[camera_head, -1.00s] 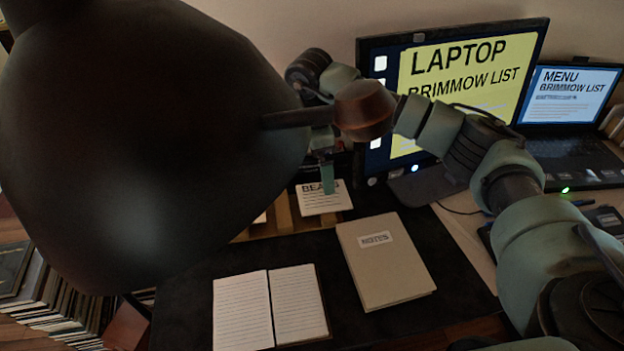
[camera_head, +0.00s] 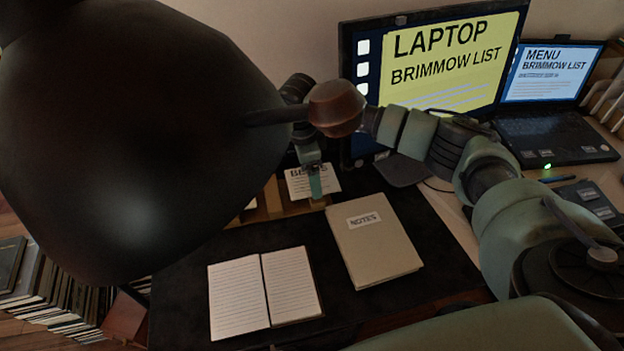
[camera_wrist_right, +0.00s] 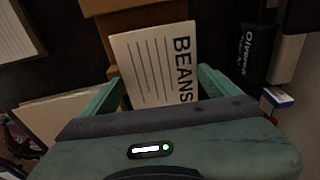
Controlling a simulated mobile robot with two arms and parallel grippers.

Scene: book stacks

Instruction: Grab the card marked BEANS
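The white card marked BEANS (camera_head: 328,181) lies at the back of the dark desk, partly behind my right gripper (camera_head: 315,182) in the head view. In the right wrist view the card (camera_wrist_right: 152,62) shows its lettering along its right side and ruled lines beside it. The green fingers of my right gripper (camera_wrist_right: 162,85) are spread, one on each side of the card's near part. I cannot tell whether they touch its edges. My left gripper is not in view.
A large dark lamp shade (camera_head: 130,130) fills the left of the head view. A NOTES book (camera_head: 375,245) and an open notebook (camera_head: 238,298) lie in front of the card. A monitor (camera_head: 440,65) and a laptop (camera_head: 555,140) stand at the right.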

